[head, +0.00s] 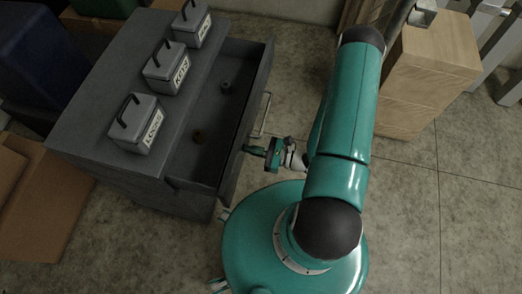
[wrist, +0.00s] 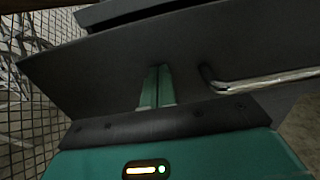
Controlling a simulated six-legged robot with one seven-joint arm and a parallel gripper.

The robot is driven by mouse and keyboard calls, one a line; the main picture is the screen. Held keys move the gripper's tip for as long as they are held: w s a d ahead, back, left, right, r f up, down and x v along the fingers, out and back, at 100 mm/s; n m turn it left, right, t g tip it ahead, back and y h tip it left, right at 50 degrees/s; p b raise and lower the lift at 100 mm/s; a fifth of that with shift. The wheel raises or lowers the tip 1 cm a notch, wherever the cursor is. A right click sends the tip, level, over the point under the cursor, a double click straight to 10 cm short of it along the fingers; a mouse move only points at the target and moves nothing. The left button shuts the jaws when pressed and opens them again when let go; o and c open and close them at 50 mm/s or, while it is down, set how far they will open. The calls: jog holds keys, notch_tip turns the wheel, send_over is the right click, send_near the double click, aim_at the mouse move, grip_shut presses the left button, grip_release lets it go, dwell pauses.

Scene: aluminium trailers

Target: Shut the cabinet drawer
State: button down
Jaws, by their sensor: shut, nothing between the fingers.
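The grey cabinet (head: 120,60) stands at the left in the head view. Its top drawer (head: 262,85) is pulled out towards my arm, and two small dark round things lie inside it. My gripper (head: 247,149) is at the outer side of the drawer front, near its lower end in the picture. In the wrist view the closed green fingers (wrist: 156,86) point at the dark drawer front (wrist: 200,50), with nothing held. A metal bar handle (wrist: 265,80) is to the right of the fingers. I cannot tell whether the fingertips touch the front.
Three labelled grey boxes with handles, one of them the nearest box (head: 138,124), stand on the cabinet top. Cardboard (head: 40,205) lies at the left. A wooden block (head: 430,70) stands at the right. Concrete floor (head: 440,220) is clear at the lower right.

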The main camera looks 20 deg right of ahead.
jog(key=x, duration=1.8)
jog(key=shift+a, duration=0.1)
jog(key=shift+w+a+r, duration=0.1)
jog(key=shift+w+a, duration=0.3)
jog(key=shift+a, duration=0.05)
